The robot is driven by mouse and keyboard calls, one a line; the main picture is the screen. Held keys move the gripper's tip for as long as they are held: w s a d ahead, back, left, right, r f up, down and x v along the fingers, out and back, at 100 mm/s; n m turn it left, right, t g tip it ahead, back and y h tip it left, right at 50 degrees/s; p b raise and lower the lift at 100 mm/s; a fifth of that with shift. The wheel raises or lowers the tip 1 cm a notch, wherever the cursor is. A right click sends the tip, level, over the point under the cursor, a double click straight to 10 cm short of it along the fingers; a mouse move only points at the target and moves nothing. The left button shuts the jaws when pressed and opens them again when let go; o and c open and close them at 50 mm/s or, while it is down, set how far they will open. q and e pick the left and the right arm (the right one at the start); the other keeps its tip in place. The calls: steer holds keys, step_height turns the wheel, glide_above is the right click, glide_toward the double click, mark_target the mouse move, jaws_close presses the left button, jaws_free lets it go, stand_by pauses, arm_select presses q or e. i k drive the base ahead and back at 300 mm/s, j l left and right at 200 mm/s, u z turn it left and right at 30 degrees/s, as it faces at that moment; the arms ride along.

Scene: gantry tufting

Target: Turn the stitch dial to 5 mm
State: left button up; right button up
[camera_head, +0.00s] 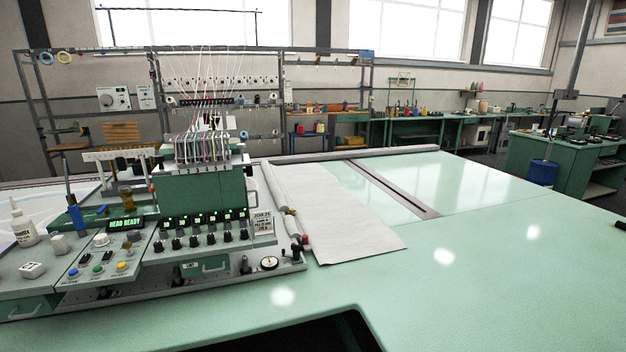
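The green tufting machine (200,190) stands at the left of the table, with coloured threads running into its top. A small round dial (269,263) with a white face and dark centre sits at the right front corner of its base. A larger round dial is on a white panel (113,99) on the back wall. A row of black knobs (205,239) lies under lit green displays. I cannot read any scale or tell which of these is the stitch dial. Neither of my grippers is in view.
A control panel reading "HEAD READY" (125,223) has coloured buttons. A white bottle (22,222) stands at far left. White cloth (345,215) lies right of the machine, beside a roller. The pale green table (480,280) is clear at front right; a dark cut-out (300,335) opens at its front.

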mark_target(100, 240)
steer(key=u, duration=1.35)
steer(key=z, duration=0.1)
